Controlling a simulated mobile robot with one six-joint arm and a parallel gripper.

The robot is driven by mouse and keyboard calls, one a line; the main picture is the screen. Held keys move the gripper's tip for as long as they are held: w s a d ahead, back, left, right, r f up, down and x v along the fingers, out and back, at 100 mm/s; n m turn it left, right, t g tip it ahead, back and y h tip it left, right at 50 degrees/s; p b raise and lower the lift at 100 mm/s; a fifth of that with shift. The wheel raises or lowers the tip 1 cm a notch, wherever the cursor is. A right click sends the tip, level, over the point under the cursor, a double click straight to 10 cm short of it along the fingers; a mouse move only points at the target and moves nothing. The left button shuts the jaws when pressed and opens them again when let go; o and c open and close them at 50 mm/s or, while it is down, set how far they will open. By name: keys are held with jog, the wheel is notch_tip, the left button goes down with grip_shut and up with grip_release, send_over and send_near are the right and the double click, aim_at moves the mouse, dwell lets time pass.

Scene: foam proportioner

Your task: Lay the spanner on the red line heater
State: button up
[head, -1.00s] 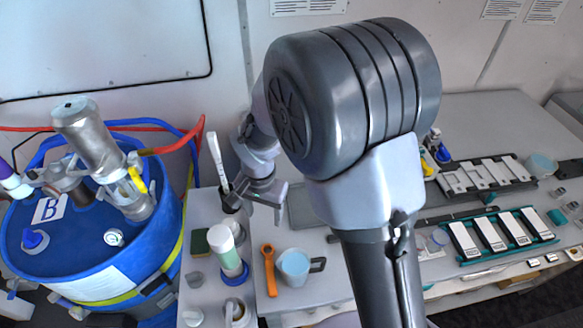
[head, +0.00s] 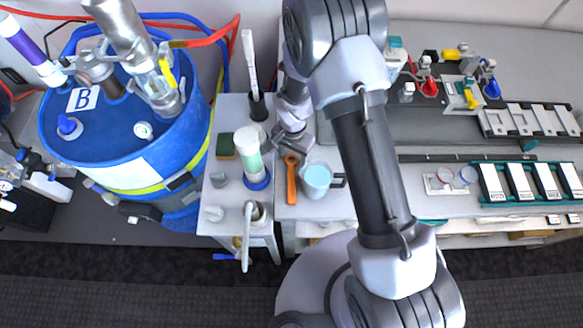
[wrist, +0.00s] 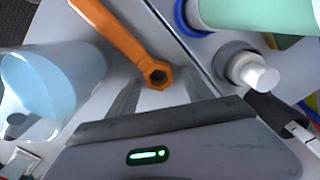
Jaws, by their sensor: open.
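The orange spanner (head: 291,184) lies on the light grey bench top, its ring end toward the back wall. My gripper (head: 287,148) is at that ring end, pointing down. In the wrist view the spanner (wrist: 118,36) runs from upper left to its ring end, which sits just ahead of the gripper body, between the open fingers (wrist: 155,92). The fingers appear empty; whether they touch the spanner I cannot tell. I cannot make out which thing is the red line heater; a red-handled valve (head: 428,88) stands at the back right.
A pale blue mug (head: 316,180) stands close right of the spanner. A white-and-green bottle (head: 250,160), a green sponge (head: 225,146) and a brush holder (head: 258,107) stand to its left. A blue drum (head: 120,130) is further left. Labelled strips (head: 518,182) lie at right.

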jog(key=shift+r, duration=0.1)
jog(key=shift+c, duration=0.5)
grip_shut()
